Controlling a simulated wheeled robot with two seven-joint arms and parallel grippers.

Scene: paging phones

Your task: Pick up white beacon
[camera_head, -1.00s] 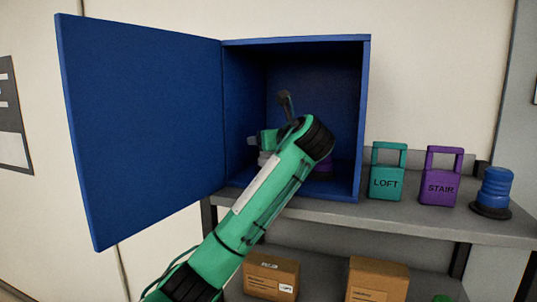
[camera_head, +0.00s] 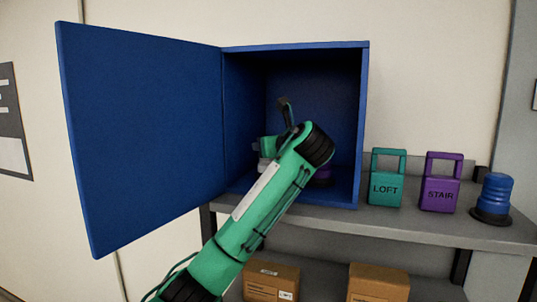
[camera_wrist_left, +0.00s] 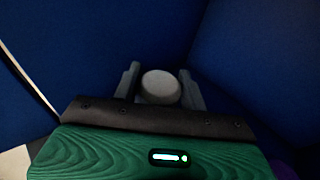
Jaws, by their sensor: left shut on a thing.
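The white beacon (camera_wrist_left: 160,87) shows from above in the left wrist view, its round top between the two fingers of my left gripper (camera_wrist_left: 160,92). The gripper is shut on it. In the head view a small pale part of the beacon (camera_head: 264,163) shows inside the blue cabinet (camera_head: 365,120), near its left wall, below the green gripper body. My left arm reaches into the cabinet and hides most of the gripper and beacon. I cannot tell whether the beacon touches the cabinet floor. My right gripper is not in view.
The cabinet door (camera_head: 145,135) stands wide open to the left. A purple object (camera_head: 322,174) sits behind my arm inside. On the grey shelf (camera_head: 420,226) stand a teal LOFT block (camera_head: 386,189), a purple STAIR block (camera_head: 440,194) and a blue beacon (camera_head: 495,194). Cardboard boxes (camera_head: 378,283) sit below.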

